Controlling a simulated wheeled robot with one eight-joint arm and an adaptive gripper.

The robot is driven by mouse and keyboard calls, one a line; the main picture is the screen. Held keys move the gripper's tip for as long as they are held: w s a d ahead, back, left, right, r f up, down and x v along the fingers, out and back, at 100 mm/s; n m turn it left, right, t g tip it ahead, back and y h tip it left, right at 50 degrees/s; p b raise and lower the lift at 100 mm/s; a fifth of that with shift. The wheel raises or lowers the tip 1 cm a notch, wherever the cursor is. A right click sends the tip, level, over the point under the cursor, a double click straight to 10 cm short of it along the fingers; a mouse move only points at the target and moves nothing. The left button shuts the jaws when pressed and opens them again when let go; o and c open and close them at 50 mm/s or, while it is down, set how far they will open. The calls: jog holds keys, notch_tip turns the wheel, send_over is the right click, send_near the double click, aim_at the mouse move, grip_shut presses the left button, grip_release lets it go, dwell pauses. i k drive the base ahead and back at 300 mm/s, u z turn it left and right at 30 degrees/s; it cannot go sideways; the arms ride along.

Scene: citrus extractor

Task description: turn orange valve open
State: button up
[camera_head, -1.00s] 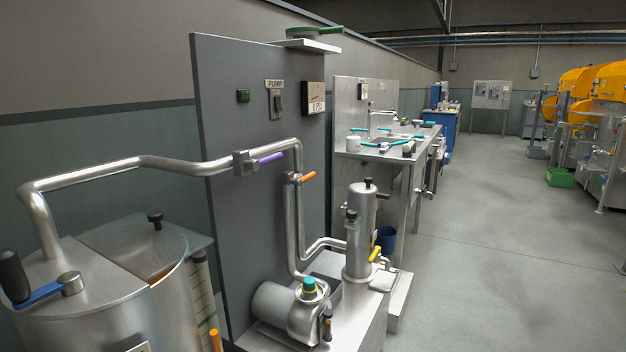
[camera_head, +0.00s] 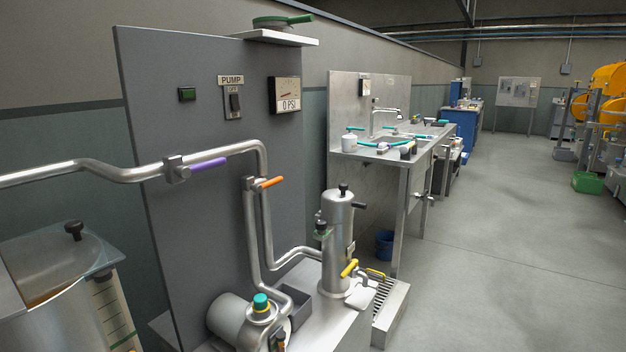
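The orange valve handle (camera_head: 271,182) sits on the upright steel pipe in front of the grey panel, right of centre on that panel. It points to the right, across the upright pipe, tilted slightly upward. A purple valve handle (camera_head: 208,163) is on the horizontal pipe up and to the left. A yellow valve handle (camera_head: 349,268) is at the base of the steel filter cylinder. My gripper is not in view, so its state does not show.
The grey panel (camera_head: 190,125) carries a pump switch (camera_head: 234,101) and a gauge reading 0 PSI (camera_head: 285,95). A pump (camera_head: 240,315) stands below. A steel tank (camera_head: 60,270) is at lower left. A sink bench (camera_head: 365,155) stands behind. The floor (camera_head: 490,250) on the right is clear.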

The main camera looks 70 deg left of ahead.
aim_at(257, 189)
jog(key=u, duration=0.05)
jog(key=i, duration=1)
jog(key=u, duration=3.6)
jog(key=i, duration=1)
jog(key=u, duration=0.2)
